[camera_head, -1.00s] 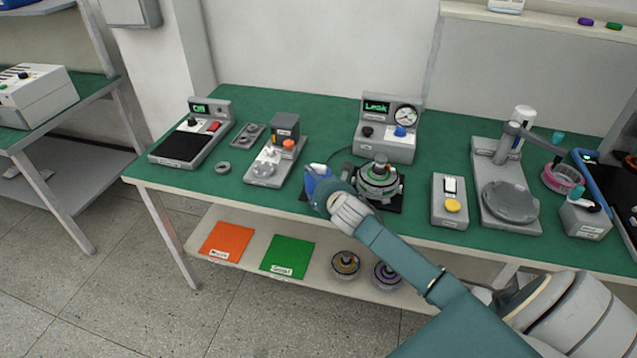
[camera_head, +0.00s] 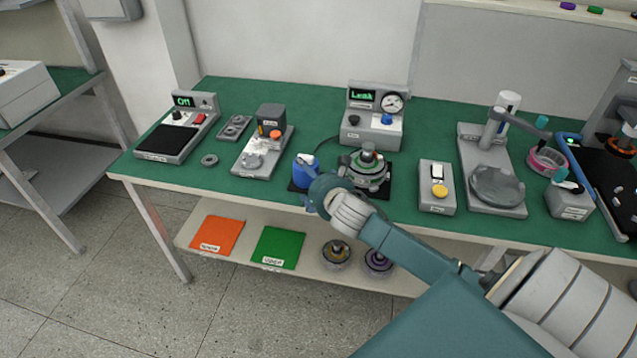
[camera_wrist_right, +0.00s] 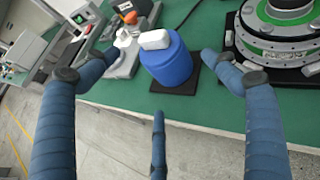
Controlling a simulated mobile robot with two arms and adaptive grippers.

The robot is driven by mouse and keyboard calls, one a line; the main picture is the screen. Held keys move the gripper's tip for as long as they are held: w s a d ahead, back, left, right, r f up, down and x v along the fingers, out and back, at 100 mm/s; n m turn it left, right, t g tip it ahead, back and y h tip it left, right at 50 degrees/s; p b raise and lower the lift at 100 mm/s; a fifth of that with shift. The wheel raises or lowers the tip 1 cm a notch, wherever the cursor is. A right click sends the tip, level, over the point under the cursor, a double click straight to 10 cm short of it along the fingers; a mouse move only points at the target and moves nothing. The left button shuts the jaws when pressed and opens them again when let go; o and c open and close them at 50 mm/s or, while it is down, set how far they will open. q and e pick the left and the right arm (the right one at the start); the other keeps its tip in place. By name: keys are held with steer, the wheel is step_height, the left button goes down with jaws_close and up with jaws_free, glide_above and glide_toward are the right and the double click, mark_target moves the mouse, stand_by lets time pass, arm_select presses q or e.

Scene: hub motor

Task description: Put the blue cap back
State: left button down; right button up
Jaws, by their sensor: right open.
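The blue cap (camera_head: 306,170) stands upright on a black pad at the table's front edge, just left of the hub motor (camera_head: 366,172). In the right wrist view the blue cap (camera_wrist_right: 170,66) is a blue cylinder with a white block on top, and the silver-black motor (camera_wrist_right: 285,40) is to its right. My right gripper (camera_wrist_right: 142,75) is open, with its blue fingers spread on the near side of the cap. A gap shows between fingers and cap. In the head view my right gripper (camera_head: 316,194) partly hides the cap's lower part. My left gripper is not in view.
Behind the motor stands a gauge box (camera_head: 373,118) reading "Leak". A switch box (camera_head: 437,187) is to the right, and a grey fixture (camera_head: 262,148) to the left. Orange (camera_head: 217,234) and green (camera_head: 278,247) sheets lie on the lower shelf.

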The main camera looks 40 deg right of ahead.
steer(key=v, duration=0.6)
steer(key=s+a+f+m+y, duration=0.1)
steer(key=a+f+m+y, duration=0.2)
steer(key=a+f+m, duration=0.7)
steer(key=s+f+m+g, duration=0.1)
steer(key=s+f+m, duration=0.2)
steer(key=f, duration=0.4)
steer(key=s+a+f+m+g, duration=0.1)
steer(key=s+f+m+g, duration=0.15)
steer(key=f, duration=0.45)
steer(key=s+f+m+g, duration=0.1)
steer(key=s+f+m, duration=0.3)
steer(key=f, duration=0.4)
steer(key=s+a+f+m+g, duration=0.2)
steer(key=s+f+m+g, duration=0.3)
steer(key=s+f, duration=1.25)
steer(key=s+a+f+m+g, duration=0.1)
steer(key=s+f+m, duration=0.1)
steer(key=s, duration=0.8)
steer(key=s+a+f+m+g, duration=0.1)
steer(key=s+f+m, duration=0.2)
steer(key=s, duration=0.6)
steer(key=shift+s+a+f+y, duration=0.3)
steer(key=shift+s+a+y, duration=0.05)
steer(key=shift+a+y, duration=0.05)
steer(key=shift+s, duration=0.1)
